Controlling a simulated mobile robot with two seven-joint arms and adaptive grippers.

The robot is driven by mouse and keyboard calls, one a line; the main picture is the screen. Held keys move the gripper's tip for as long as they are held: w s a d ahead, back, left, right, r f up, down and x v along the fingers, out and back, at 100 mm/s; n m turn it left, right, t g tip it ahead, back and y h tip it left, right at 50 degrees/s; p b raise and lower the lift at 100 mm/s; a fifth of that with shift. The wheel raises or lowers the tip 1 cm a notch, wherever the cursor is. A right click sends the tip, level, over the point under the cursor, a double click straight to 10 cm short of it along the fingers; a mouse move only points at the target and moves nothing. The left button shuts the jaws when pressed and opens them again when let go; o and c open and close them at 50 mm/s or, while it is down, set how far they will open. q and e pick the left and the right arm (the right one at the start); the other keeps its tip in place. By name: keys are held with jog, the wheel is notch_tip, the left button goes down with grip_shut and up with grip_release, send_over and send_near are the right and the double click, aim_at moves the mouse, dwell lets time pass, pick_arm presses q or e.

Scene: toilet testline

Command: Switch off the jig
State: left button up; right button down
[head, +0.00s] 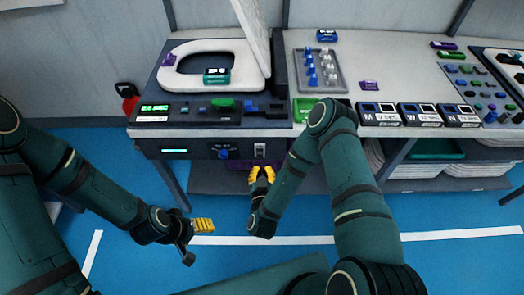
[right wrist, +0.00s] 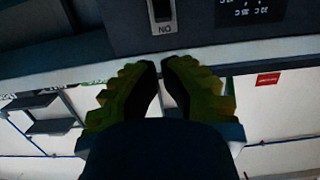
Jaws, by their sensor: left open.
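The jig (head: 140,128) is a dark test stand on the bench, with a white toilet seat (head: 207,66) and a front panel. A small rocker switch (head: 260,150) sits in a pale plate on the panel. It also shows at the top of the right wrist view (right wrist: 162,10), with upside-down "ON" lettering beside it; which way it is tipped is unclear. My right gripper (head: 262,172) is just below the switch, apart from it in the picture, with its yellow fingertips (right wrist: 161,68) almost together and nothing between them. My left gripper (head: 200,238) is open and empty, low over the floor.
A blue knob (head: 223,153) is left of the switch on the panel. A grey tray (head: 320,72) with blue and white pieces lies right of the seat. A lower shelf (head: 225,180) runs under the bench. The blue floor in front is free.

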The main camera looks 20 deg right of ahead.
aim_at(262, 144)
pick_arm(q)
jog(key=f+b, duration=0.3)
jog(key=shift+w+a+f, duration=0.1)
jog(key=shift+w, duration=0.2)
pick_arm(e)
jog(key=x, duration=1)
jog(key=shift+a, duration=0.15)
jog(key=shift+s, duration=0.1)
pick_arm(q)
jog(key=shift+d, duration=0.9)
